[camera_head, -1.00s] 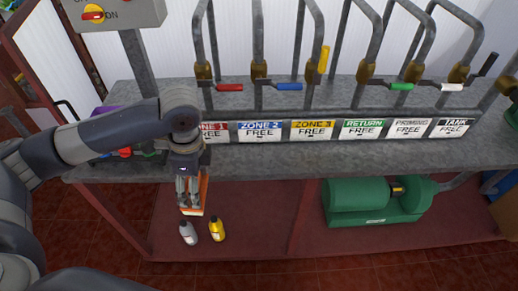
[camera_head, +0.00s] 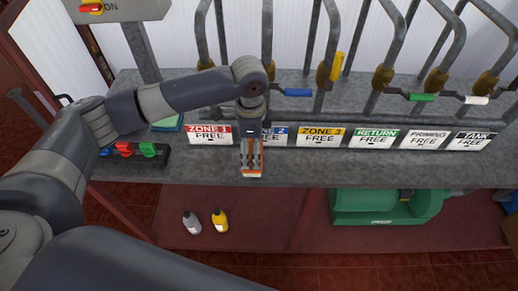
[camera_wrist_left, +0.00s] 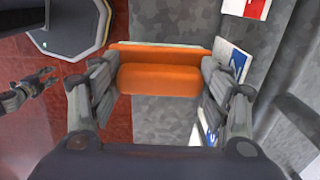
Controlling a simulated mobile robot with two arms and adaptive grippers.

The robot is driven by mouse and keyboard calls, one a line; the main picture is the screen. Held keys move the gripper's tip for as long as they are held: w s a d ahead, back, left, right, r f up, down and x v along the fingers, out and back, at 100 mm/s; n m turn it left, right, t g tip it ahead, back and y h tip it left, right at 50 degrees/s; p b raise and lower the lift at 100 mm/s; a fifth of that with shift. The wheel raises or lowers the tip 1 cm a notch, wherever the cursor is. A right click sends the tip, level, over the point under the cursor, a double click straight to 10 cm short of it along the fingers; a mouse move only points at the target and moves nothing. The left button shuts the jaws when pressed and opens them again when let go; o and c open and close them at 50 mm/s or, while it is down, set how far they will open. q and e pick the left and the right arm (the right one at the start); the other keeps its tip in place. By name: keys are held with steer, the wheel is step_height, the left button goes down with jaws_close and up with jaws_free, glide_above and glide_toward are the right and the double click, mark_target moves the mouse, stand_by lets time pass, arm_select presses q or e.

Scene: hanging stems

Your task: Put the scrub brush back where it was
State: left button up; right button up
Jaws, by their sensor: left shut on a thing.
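The scrub brush (camera_head: 251,172) is an orange block with a pale lower edge. My left gripper (camera_head: 250,158) is shut on it, in front of the bench edge and just below the ZONE 2 sign (camera_head: 274,135), which it partly hides. In the left wrist view the brush (camera_wrist_left: 160,78) spans the gap between the two fingers of my left gripper (camera_wrist_left: 160,95), with grey bench metal behind it. What seems to be my right gripper (camera_wrist_left: 25,92) shows small at the left edge of that view; its jaw state is unclear.
A grey bottle (camera_head: 191,222) and a yellow bottle (camera_head: 220,220) stand on the red lower shelf (camera_head: 270,215), near a green machine (camera_head: 385,206). Grey pipes with coloured levers rise behind the signs.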

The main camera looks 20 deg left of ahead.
arm_select(q)
steer(key=shift+w+d, duration=0.65)
steer(key=shift+d, duration=0.05)
steer(key=shift+d+f, duration=0.1)
steer(key=shift+f, duration=0.15)
step_height(320, 180, down, 2)
steer(key=shift+f+p, duration=0.1)
steer(key=shift+p, duration=0.6)
steer(key=shift+f, duration=0.5)
steer(key=o, duration=1)
steer(key=shift+o, duration=0.7)
step_height(320, 180, up, 12)
steer(key=b, duration=0.2)
arm_select(e)
steer(key=shift+w+a+f, duration=0.1)
steer(key=shift+w+f, duration=0.05)
steer(key=shift+w, duration=0.3)
steer(key=shift+w+a+f, duration=0.1)
steer(key=shift+w+f, duration=0.05)
steer(key=shift+w, duration=0.3)
